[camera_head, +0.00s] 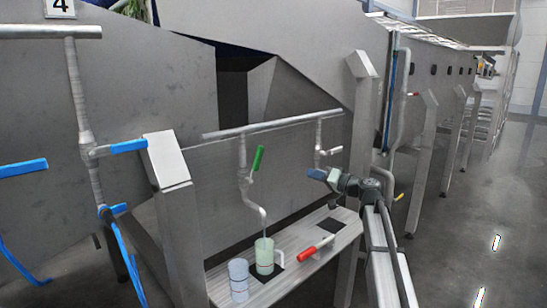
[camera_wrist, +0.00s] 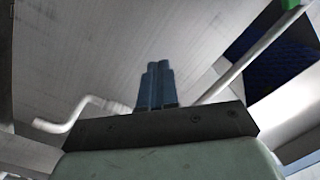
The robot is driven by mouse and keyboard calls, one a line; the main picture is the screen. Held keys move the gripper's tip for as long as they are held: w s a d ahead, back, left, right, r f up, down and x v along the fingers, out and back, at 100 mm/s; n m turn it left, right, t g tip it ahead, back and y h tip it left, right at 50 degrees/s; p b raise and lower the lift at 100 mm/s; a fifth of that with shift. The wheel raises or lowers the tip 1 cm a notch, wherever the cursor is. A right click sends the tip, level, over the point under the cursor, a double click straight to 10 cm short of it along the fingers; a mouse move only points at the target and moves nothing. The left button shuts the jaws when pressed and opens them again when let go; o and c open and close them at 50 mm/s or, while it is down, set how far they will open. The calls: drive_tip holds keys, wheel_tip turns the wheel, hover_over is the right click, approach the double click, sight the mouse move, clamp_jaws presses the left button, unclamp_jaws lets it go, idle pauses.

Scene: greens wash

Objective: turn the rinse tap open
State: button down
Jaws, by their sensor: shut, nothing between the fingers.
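A tap with a green lever (camera_head: 258,158) hangs from a horizontal pipe, its lever tilted up. Its curved spout (camera_head: 252,207) ends over a pale green cup (camera_head: 264,262). A second tap with a red-tipped lever (camera_head: 332,151) hangs further right on the same pipe. Which one is the rinse tap I cannot tell. My gripper (camera_head: 316,174) has blue fingers, shut and empty, below the red-tipped lever and right of the green one, apparently apart from both. In the wrist view the shut fingers (camera_wrist: 157,84) show against grey metal, with a bent pipe (camera_wrist: 78,113) to the left.
A clear bluish cup (camera_head: 239,281) and a red-handled item (camera_head: 308,252) are on the slatted shelf (camera_head: 222,283). Blue-handled valves (camera_head: 128,146) stand at the left. Grey posts flank the shelf. Open floor lies at the right.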

sight(256, 165)
drive_tip(key=s+a+r+m+g+y, duration=0.2)
drive_tip(key=a+r+g+y, duration=0.1)
drive_tip(key=a, duration=0.4)
drive_tip(key=s+a+r+m+g+y, duration=0.2)
drive_tip(key=s+a+r+g+y, duration=0.1)
drive_tip(key=a+g, duration=0.4)
drive_tip(key=shift+a+r+m+g+y, duration=0.2)
drive_tip(key=shift+r+m+g+y, duration=0.3)
drive_tip(key=shift+r, duration=0.8)
